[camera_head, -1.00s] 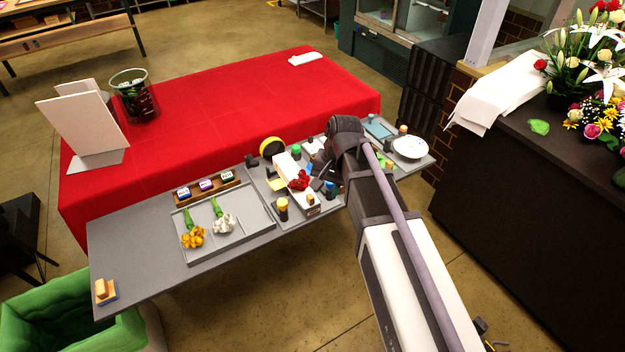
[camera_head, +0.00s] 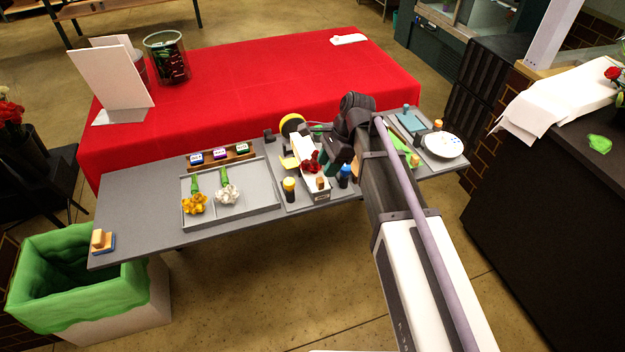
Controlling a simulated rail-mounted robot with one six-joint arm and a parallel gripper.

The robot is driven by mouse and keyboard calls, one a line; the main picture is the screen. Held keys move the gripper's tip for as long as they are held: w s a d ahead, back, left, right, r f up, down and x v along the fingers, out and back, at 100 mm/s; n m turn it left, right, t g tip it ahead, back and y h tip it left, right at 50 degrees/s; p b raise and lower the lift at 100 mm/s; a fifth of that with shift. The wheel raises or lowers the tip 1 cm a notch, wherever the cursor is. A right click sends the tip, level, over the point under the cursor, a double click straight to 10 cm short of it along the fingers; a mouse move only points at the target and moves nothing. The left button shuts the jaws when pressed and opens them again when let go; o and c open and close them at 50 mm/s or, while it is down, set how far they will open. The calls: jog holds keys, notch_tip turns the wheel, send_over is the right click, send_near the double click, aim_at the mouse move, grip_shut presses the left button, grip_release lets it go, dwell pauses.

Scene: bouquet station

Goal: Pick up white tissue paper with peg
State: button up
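My gripper (camera_head: 338,150) is dark and hangs over the right half of the grey worktable, just right of a long white box with a red flower on it (camera_head: 312,180). Its fingers are small and partly hidden by my arm, so I cannot tell whether it is open or holds anything. White paper sheets (camera_head: 540,108) lie on the dark counter at the right and droop over its edge, well apart from my gripper. A small flat white piece (camera_head: 348,39) lies at the back of the red-covered table. I cannot make out a peg on either.
The grey worktable (camera_head: 135,215) bears a tray (camera_head: 255,208) with yellow and white flowers, small labelled pots, bottles and a white plate (camera_head: 443,144). A green-lined bin (camera_head: 75,270) stands at lower left. The red table (camera_head: 240,90) is mostly clear, with a glass vase (camera_head: 168,58) and white boards (camera_head: 112,76).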

aim_at(321, 179)
jog(key=b+x, duration=0.5)
jog(key=shift+s+d+f, duration=0.1)
jog(key=shift+f, duration=0.15)
jog(key=shift+r+p, duration=0.25)
jog(key=shift+p, duration=0.05)
grip_shut()
